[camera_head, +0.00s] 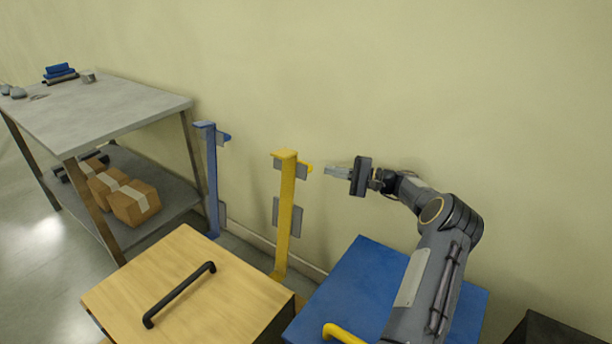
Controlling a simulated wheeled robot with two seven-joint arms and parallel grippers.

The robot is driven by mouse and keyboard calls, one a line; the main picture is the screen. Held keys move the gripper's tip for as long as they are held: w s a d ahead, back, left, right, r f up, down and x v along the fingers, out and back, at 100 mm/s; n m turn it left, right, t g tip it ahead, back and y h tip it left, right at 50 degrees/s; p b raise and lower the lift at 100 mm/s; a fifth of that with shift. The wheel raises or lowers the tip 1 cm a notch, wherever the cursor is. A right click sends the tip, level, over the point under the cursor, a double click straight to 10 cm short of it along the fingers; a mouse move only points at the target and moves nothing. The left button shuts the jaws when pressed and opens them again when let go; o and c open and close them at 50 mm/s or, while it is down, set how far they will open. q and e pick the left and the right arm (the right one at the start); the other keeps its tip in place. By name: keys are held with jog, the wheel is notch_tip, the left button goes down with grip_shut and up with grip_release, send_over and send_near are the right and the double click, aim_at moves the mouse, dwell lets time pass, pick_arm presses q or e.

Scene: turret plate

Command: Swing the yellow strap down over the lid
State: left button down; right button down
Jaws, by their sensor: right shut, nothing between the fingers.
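The yellow strap (287,212) stands upright behind the boxes near the wall, with grey pads and a short yellow tab at its top. A wooden lid (190,275) with a black bar handle lies at the lower left. A blue lid (352,277) with a yellow handle lies at the lower right, partly hidden by my right arm. My right gripper (333,171) is shut and empty, pointing left. Its tip is just right of the strap's top tab; I cannot tell if they touch. My left gripper is not in view.
A blue strap (212,180) stands upright left of the yellow one. A grey table (110,110) at the left holds small items, with cardboard boxes (134,203) on its lower shelf. The wall is close behind the straps. A dark box (555,330) is at the lower right.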

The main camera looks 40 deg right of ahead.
jog(key=d+f+m+t, duration=0.1)
jog(key=d+f, duration=0.1)
jog(key=d, duration=0.1)
jog(key=w+a+h+b, duration=0.1)
jog(key=w+a, duration=0.3)
jog(key=w, duration=0.4)
jog(key=shift+a+r+t, duration=0.15)
jog(key=shift+r+t, duration=0.1)
jog(key=shift+t, duration=0.05)
